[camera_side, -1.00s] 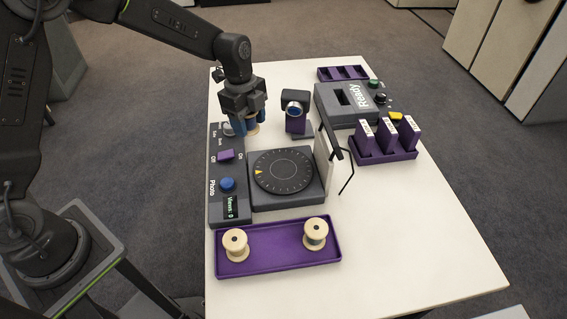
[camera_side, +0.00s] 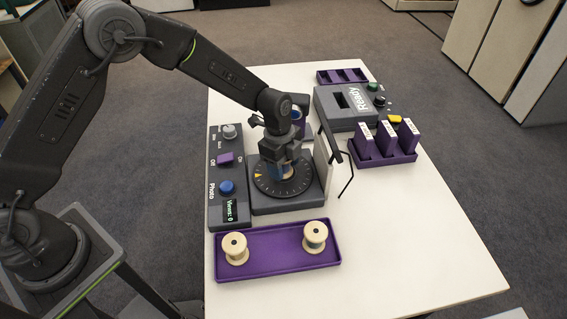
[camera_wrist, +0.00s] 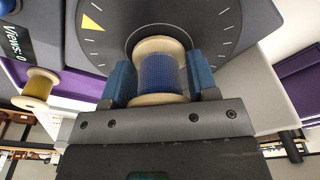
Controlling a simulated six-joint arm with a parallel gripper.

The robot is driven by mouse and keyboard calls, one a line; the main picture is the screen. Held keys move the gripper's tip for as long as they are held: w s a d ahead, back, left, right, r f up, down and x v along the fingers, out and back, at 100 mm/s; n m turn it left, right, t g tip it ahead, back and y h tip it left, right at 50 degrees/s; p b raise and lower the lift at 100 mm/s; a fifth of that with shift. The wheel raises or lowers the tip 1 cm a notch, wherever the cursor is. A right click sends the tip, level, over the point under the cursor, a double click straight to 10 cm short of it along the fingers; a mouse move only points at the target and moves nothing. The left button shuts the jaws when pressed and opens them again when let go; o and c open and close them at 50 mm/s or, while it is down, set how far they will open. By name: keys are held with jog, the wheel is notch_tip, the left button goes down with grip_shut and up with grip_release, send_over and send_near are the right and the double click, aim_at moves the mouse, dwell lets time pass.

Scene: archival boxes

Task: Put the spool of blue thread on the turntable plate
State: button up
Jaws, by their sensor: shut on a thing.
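My gripper (camera_side: 287,172) is over the middle of the turntable plate (camera_side: 266,186), the dark disc with a yellow mark. In the wrist view its two blue fingers (camera_wrist: 161,85) are shut on the spool of blue thread (camera_wrist: 162,72), one on each side. The spool's far pale end lies over the centre of the turntable plate (camera_wrist: 100,45). In the side view the spool (camera_side: 288,174) is mostly hidden by the gripper, with only a pale bit showing. I cannot tell whether the spool touches the plate.
A purple tray (camera_side: 280,262) in front holds two pale spools. A control panel (camera_side: 213,170) with knobs and a "Views: 0" display is left of the turntable. A white panel and thin black arm (camera_side: 347,178) stand close on its right. A purple rack (camera_side: 385,158) is farther right.

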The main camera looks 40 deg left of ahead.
jog(key=shift+f, duration=0.1)
jog(key=o, duration=0.9)
jog(key=r, duration=0.4)
jog(key=a+r, duration=0.1)
jog(key=r, duration=0.7)
jog(key=shift+a+r, duration=0.2)
jog(key=shift+a, duration=0.05)
jog(key=s+a+r+n+t, duration=0.2)
jog(key=s+a+r+n, duration=0.2)
jog(key=s+r+n, duration=0.35)
jog(key=s+a+r+n+t, duration=0.2)
jog(key=s+a+r+n, duration=0.3)
jog(key=s+r, duration=0.4)
jog(key=s+a+f+n+t+y, duration=0.1)
jog(key=s+a+f+n, duration=0.1)
jog(key=s+n, duration=0.4)
jog(key=shift+s+f+t, duration=0.2)
jog(key=shift+s+t, duration=0.1)
jog(key=shift+s, duration=1.8)
